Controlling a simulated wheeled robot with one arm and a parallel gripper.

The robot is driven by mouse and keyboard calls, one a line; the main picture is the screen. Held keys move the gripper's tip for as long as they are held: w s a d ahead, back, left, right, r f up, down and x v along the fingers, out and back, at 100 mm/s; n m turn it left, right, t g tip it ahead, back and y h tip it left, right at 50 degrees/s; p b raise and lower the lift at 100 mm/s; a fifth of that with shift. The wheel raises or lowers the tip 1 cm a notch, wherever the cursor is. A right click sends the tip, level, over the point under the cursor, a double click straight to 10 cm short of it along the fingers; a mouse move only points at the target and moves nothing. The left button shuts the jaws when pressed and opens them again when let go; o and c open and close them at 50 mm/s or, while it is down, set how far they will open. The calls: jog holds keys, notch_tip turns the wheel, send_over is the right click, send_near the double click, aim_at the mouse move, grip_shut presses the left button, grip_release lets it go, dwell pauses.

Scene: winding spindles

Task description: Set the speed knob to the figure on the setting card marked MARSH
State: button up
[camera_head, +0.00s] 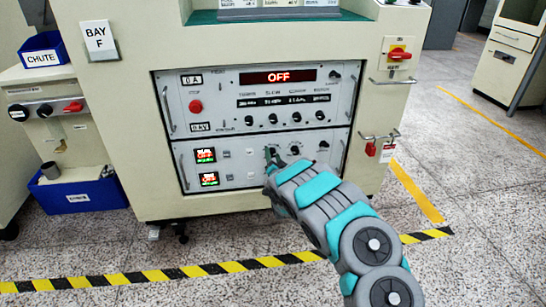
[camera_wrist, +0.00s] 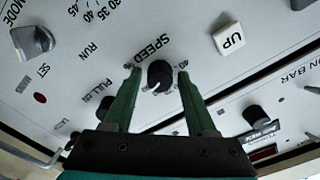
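The black SPEED knob (camera_wrist: 160,76) is on the white lower panel in the wrist view, where the lettering appears turned. My gripper (camera_wrist: 158,80) is open, with one green finger on each side of the knob. A gap shows between each finger and the knob; I cannot tell how deep the fingers reach. The figure the knob points to is not clear. In the head view my gripper (camera_head: 270,157) is at the lower panel (camera_head: 235,152), and my arm hides part of it. White cards (camera_head: 240,4) stand on the machine's top shelf, cut off and unreadable.
A white UP button (camera_wrist: 229,39) and a grey MODE selector (camera_wrist: 32,40) flank the knob in the wrist view. The upper panel (camera_head: 225,85) has a red stop button (camera_head: 196,106) and a display reading OFF.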

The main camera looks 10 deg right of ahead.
grip_shut()
jog(key=shift+f+b, duration=0.1)
jog(key=shift+b, duration=0.2)
jog(key=n+b, duration=0.5)
jog(key=shift+f+b, duration=0.2)
jog(key=shift+b, duration=0.1)
jog(key=n+b, duration=0.4)
jog(key=n, duration=0.1)
jog(key=shift+r, duration=0.1)
jog(key=shift+r+n+b, duration=0.1)
jog(key=shift+n+b, duration=0.5)
jog(key=shift+n, duration=0.2)
